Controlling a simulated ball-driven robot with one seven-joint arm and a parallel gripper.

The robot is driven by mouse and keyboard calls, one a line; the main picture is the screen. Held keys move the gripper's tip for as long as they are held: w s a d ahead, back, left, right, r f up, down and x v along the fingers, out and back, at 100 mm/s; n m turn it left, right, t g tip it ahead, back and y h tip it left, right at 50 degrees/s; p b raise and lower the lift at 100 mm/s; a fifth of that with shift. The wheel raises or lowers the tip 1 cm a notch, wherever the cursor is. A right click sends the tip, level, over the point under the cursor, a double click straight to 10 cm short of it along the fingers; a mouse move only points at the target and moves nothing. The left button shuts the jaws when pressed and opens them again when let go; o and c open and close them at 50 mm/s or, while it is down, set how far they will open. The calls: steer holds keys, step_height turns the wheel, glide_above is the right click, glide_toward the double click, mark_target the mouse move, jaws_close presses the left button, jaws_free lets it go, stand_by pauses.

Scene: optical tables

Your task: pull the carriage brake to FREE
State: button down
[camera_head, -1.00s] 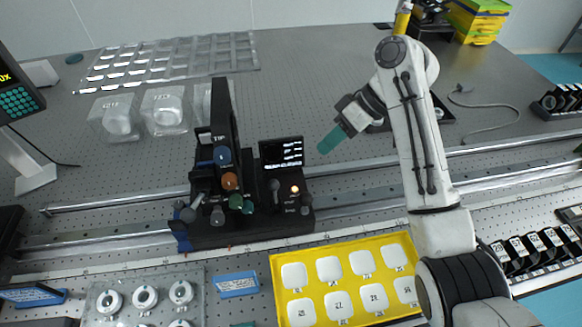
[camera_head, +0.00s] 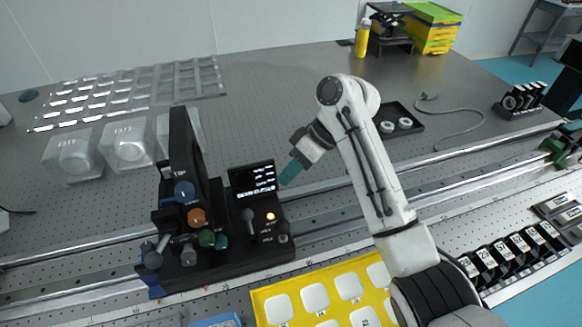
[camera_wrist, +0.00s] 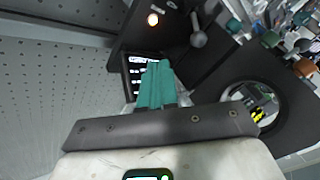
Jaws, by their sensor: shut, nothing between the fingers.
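The carriage (camera_head: 215,262) is a black unit on the rail with blue, orange, green and grey knobs. On its right part are a small lit display (camera_head: 252,180), a grey ball-ended lever (camera_head: 248,215), a glowing orange lamp (camera_head: 270,216) and a dark knob (camera_head: 283,232). The labels are too small to read, so I cannot tell which control is the brake. My gripper (camera_head: 289,171) is shut and empty, just right of the display. In the wrist view its teal fingers (camera_wrist: 155,85) overlap the display, with the ball-ended lever (camera_wrist: 198,38) beyond to the right.
Steel rails (camera_head: 330,208) run across the table under the carriage. A yellow tray (camera_head: 262,300) of white pieces lies in front. Clear plastic boxes (camera_head: 128,145) stand behind left. A black tray (camera_head: 400,122) with white rings lies behind the arm. The table behind the carriage is mostly clear.

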mark_target(249, 222)
steer(key=x, duration=0.5)
steer(key=shift+s+a+f, duration=0.1)
steer(key=shift+a+f, duration=0.05)
steer(key=shift+s+a+p, duration=0.95)
steer(key=shift+s+a, duration=0.15)
steer(key=shift+s, duration=0.05)
steer(key=shift+s+a, duration=0.3)
steer(key=shift+s, duration=0.1)
steer(key=shift+s+t, duration=0.2)
steer(key=shift+t, duration=0.1)
